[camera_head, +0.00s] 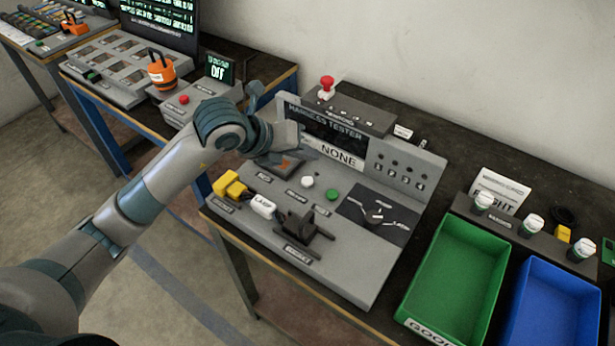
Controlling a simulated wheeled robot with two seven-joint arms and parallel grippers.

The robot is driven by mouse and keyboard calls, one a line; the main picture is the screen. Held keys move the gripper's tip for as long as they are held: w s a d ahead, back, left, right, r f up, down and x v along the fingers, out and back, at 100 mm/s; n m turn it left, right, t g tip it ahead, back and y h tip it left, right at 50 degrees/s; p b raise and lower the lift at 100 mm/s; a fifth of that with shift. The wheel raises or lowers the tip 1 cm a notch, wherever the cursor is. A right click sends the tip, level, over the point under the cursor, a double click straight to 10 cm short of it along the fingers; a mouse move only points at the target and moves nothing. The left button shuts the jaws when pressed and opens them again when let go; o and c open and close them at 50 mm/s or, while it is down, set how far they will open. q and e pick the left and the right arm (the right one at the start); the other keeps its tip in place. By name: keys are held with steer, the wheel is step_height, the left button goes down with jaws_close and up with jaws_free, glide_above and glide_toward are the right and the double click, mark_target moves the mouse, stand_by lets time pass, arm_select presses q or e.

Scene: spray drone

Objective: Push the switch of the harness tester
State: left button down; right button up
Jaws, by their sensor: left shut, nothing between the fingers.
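The harness tester (345,262) is a grey console on the dark table, with its name and a display (338,154) reading "NONE" on its upright panel. My left gripper (292,150) is shut and empty, over the tester's upper left. Just below it, partly hidden, is an orange-red control (287,166); I cannot tell whether the gripper touches it. A white button (307,181) and a green button (332,194) sit to its right. My right gripper is not in view.
Yellow connectors (230,187), a white connector (263,206) and a black fixture (302,228) occupy the tester's front left. A green bin (428,268) and a blue bin (512,300) stand right. Another station's screen (218,70) reads "OFF".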

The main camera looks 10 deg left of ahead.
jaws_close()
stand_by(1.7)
